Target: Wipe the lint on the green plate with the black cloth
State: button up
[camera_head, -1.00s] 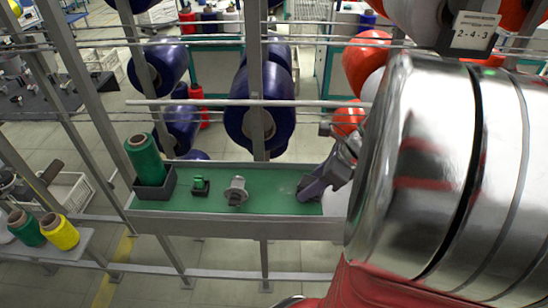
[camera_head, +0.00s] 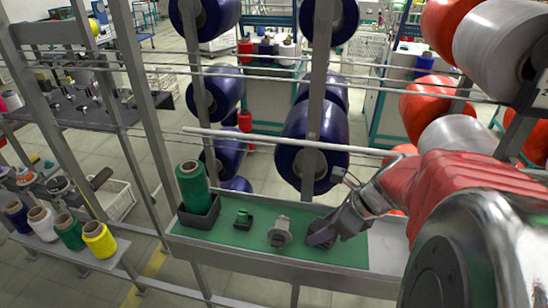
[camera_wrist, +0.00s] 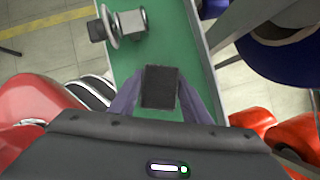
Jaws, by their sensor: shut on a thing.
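The green plate (camera_head: 235,245) is the long green surface of a metal-edged shelf; it also shows in the wrist view (camera_wrist: 130,62). My gripper (camera_head: 322,235) is low over its right part, just right of a metal spool-like part. In the wrist view my gripper (camera_wrist: 160,92) is shut on the black cloth (camera_wrist: 160,86), a small dark rectangle between the fingers. I cannot tell whether the cloth touches the plate. No lint can be made out clearly now; my gripper and the cloth cover part of the plate.
The metal part (camera_head: 280,233) stands close left of my gripper. A rail (camera_head: 285,140) and an upright post (camera_head: 316,100) stand behind the plate.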

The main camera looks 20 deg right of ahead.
jog(key=shift+r, duration=4.05)
jog(key=shift+s, duration=0.1)
